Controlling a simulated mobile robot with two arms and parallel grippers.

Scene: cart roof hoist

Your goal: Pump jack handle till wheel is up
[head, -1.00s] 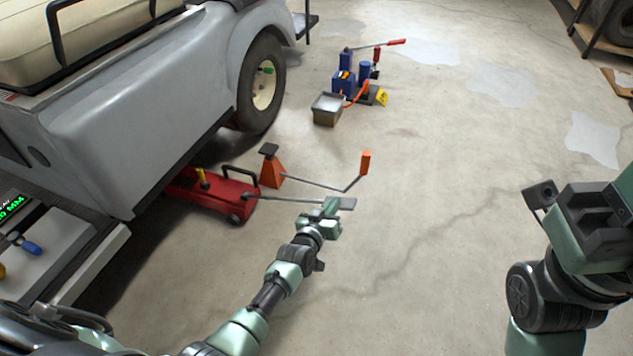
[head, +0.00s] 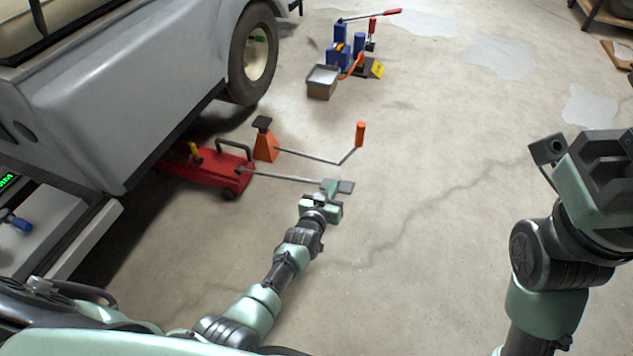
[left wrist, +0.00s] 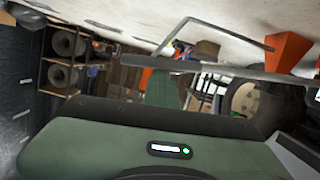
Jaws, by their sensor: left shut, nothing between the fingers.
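The red floor jack (head: 215,168) sits under the grey cart's side. Its thin grey handle (head: 280,177) reaches out to the right, nearly level and low over the floor. My left gripper (head: 338,187) is at the handle's outer end, shut with nothing between its fingers. In the left wrist view the handle (left wrist: 240,72) crosses close by a green finger (left wrist: 160,88); I cannot tell whether they touch. The cart wheel (head: 253,52) is near the top; I cannot tell whether its bottom clears the floor. My right gripper (head: 600,165) is at the right, its jaws unclear.
An orange jack stand (head: 265,140) is just behind the floor jack. A bent grey rod with an orange grip (head: 361,134) extends right from beside it. A blue pump unit (head: 342,52) and a grey bin (head: 322,82) stand farther back. The floor at centre right is clear.

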